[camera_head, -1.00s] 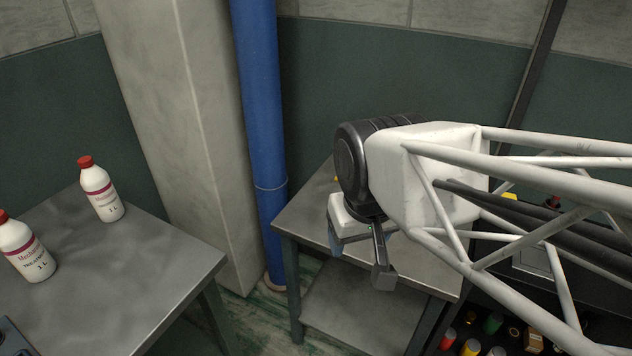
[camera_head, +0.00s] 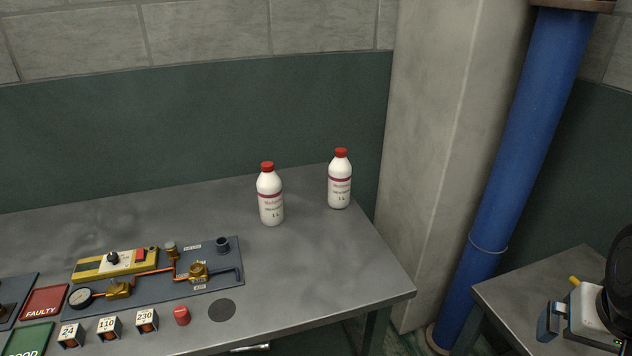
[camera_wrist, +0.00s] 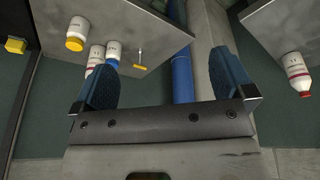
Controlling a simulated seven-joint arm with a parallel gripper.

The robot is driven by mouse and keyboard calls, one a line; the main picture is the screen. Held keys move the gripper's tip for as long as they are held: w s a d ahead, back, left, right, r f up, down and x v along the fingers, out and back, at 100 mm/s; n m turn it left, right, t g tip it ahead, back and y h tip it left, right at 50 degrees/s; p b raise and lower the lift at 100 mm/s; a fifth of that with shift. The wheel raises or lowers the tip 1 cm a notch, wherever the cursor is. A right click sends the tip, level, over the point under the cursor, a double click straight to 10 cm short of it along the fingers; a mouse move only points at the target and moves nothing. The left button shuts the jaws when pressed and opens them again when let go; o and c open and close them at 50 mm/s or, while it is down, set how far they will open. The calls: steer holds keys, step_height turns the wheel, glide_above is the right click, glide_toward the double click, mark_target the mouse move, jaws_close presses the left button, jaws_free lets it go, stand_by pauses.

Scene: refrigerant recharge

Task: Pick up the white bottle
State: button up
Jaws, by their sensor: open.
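Two white bottles with red caps and red-banded labels stand upright on the grey metal table in the head view. One bottle (camera_head: 270,198) is left of the other bottle (camera_head: 340,182), with a gap between them. One such bottle (camera_wrist: 297,74) also shows at the right of the wrist view; I cannot tell which one it is. My gripper (camera_wrist: 163,62) is open, its blue fingers wide apart with nothing held between them. In the head view only part of it shows at the right edge, well away from both bottles.
The table (camera_head: 330,275) also bears a board with brass valves and a gauge (camera_head: 155,278), and red and green trays. A pillar (camera_head: 435,150) and blue pipe (camera_head: 515,160) stand between the tables. The wrist view shows a white jar (camera_wrist: 76,36) and other containers.

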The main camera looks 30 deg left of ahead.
steer(key=w+a+r+n+t, duration=0.2)
steer(key=w+a+t, duration=0.15)
steer(key=w, duration=0.75)
steer(key=w+a+r+n+t, duration=0.15)
steer(key=w+a, duration=0.25)
steer(key=w, duration=0.7)
steer(key=w+a+f+n+t+y, duration=0.25)
steer(key=w+a+n+y, duration=0.35)
steer(key=w+a, duration=1.15)
steer(key=w+a+f+n+g+y, duration=0.1)
steer(key=a+f+n+g+y, duration=0.2)
steer(key=a, duration=0.8)
steer(key=a+f+n+y, duration=0.25)
steer(key=a+y, duration=0.25)
steer(key=a, duration=0.6)
steer(key=n+g+y, duration=0.4)
steer(key=n+g, duration=0.1)
steer(key=g, duration=0.6)
glide_toward(270, 193)
steer(key=w+a, duration=0.3)
steer(key=a, duration=0.1)
steer(key=shift+s+a, duration=0.1)
steer(key=shift+a, duration=0.15)
